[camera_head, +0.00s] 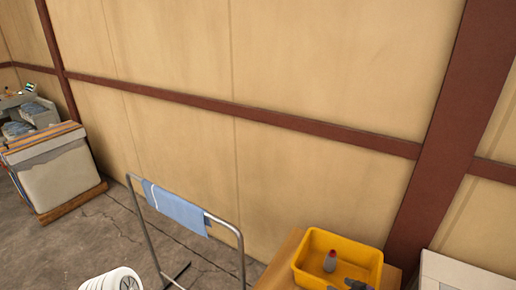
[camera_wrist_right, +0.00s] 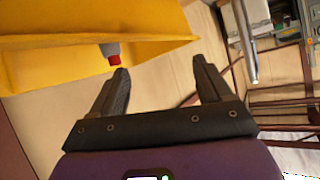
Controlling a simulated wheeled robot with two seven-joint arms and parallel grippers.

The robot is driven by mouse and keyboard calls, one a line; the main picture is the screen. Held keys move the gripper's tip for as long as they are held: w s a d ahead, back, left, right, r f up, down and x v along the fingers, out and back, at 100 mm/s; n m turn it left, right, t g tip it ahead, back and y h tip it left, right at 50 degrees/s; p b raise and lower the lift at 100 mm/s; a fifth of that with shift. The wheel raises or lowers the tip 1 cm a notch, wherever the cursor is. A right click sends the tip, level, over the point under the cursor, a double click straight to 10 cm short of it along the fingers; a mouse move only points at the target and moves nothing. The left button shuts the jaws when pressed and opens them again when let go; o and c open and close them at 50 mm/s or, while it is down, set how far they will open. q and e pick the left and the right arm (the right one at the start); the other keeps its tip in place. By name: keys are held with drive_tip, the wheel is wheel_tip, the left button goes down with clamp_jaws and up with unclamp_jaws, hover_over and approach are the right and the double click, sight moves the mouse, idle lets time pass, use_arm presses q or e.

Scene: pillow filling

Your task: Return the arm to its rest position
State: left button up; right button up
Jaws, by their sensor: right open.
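My right gripper (camera_head: 352,285) shows as a dark shape at the bottom edge of the head view, at the near side of the yellow bin (camera_head: 309,274). In the right wrist view its two black fingers (camera_wrist_right: 160,68) are spread apart with nothing between them. The yellow bin (camera_wrist_right: 60,50) fills the upper left there. A small grey object with a red end (camera_head: 330,261) stands inside the bin; it also shows in the right wrist view (camera_wrist_right: 111,52), close to the left finger. My left gripper is out of view.
The bin rests on a wooden table (camera_head: 279,267). A metal rack (camera_head: 240,245) with a blue cloth (camera_head: 176,208) stands left of it. A pale wrapped load on a pallet (camera_head: 60,178) stands far left. A beige wall (camera_head: 280,60) closes off the back.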

drive_tip(key=s+a+f+m+g, duration=0.2)
drive_tip(key=s+a+f, duration=0.1)
drive_tip(key=s+a, duration=0.3)
drive_tip(key=s+a+f+m+g, duration=0.2)
drive_tip(key=s+a+f, duration=0.1)
drive_tip(key=s+a, duration=0.3)
drive_tip(key=s+a+f+m+g+h, duration=0.1)
drive_tip(key=s+a+f+g, duration=0.2)
drive_tip(key=s+a, duration=0.3)
drive_tip(key=shift+s+a+f+m, duration=0.15)
drive_tip(key=shift+s+m, duration=0.25)
drive_tip(key=shift+s, duration=0.8)
drive_tip(key=s+a+g, duration=0.2)
drive_tip(key=s+g, duration=0.1)
drive_tip(key=s, duration=0.6)
use_arm(q)
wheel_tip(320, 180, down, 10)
drive_tip(key=b, duration=1)
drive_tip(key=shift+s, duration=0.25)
use_arm(e)
wheel_tip(320, 180, down, 11)
drive_tip(key=m, duration=0.1)
drive_tip(key=shift+s+d+h, duration=0.15)
drive_tip(key=shift+h, duration=0.25)
